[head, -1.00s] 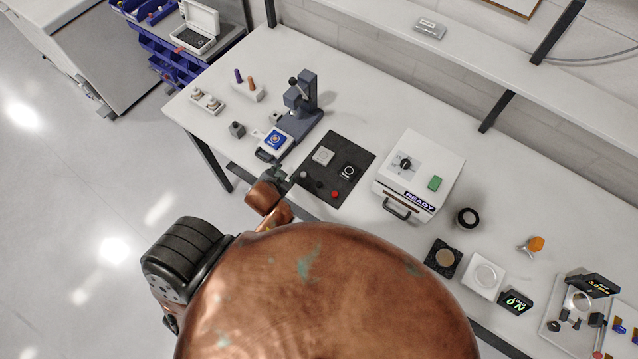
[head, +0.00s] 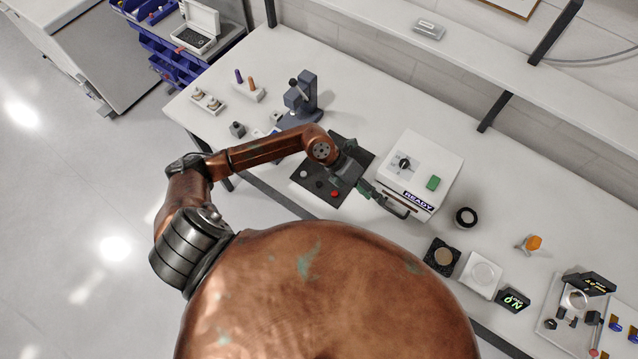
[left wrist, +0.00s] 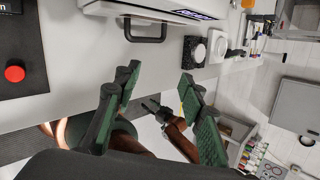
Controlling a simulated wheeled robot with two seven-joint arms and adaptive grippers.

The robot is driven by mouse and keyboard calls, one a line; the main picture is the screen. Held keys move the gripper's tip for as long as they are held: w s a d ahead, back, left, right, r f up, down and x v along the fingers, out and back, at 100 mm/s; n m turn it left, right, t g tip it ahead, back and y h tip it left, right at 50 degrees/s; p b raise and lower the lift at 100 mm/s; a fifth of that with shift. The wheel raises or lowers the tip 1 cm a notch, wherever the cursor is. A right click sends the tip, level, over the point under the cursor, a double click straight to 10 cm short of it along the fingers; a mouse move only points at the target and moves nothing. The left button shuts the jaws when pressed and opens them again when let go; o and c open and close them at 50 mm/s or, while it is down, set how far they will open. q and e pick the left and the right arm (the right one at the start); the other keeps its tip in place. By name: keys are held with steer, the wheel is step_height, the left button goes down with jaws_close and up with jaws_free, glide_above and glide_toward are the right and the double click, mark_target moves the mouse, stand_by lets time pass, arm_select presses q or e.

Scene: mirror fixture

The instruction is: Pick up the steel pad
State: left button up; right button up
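On the black mat (head: 312,197) in the head view lie a small grey round piece (head: 304,174), a dark round piece (head: 319,184) and a red round piece (head: 334,194). The grey one may be the steel pad; I cannot tell for sure. The red piece also shows in the left wrist view (left wrist: 15,73). My left gripper (head: 372,193) is over the table's front part, between the mat and the white machine. Its green-padded fingers are apart and empty in the left wrist view (left wrist: 160,82). My right gripper (left wrist: 151,106) shows small and dark there; its opening is unclear.
The white machine (head: 445,165) marked READY, with a black front handle, stands right of the mat. A dark press (head: 300,97) stands behind the mat. A black ring (head: 466,217), a dark square pad (head: 442,257) and a white dish block (head: 480,274) sit further right.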

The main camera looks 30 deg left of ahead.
arm_select(q)
steer(key=a+f+y, duration=0.3)
steer(key=a+f, duration=0.1)
steer(key=a, duration=0.3)
steer(key=g+y, duration=0.1)
steer(key=y, duration=0.5)
glide_above(319, 183)
step_height(319, 183, down, 2)
steer(key=shift+s+a+f+m, duration=0.1)
steer(key=shift+s+m, duration=0.05)
steer(key=shift+m, duration=0.15)
steer(key=shift+f+p, duration=0.45)
steer(key=shift+f, duration=0.45)
step_height(319, 183, down, 5)
steer(key=shift+f+p, duration=0.1)
steer(key=shift+p, duration=1.05)
steer(key=shift+w+f, duration=0.2)
steer(key=shift+f, duration=0.05)
steer(key=shift+c, duration=0.3)
jaws_close()
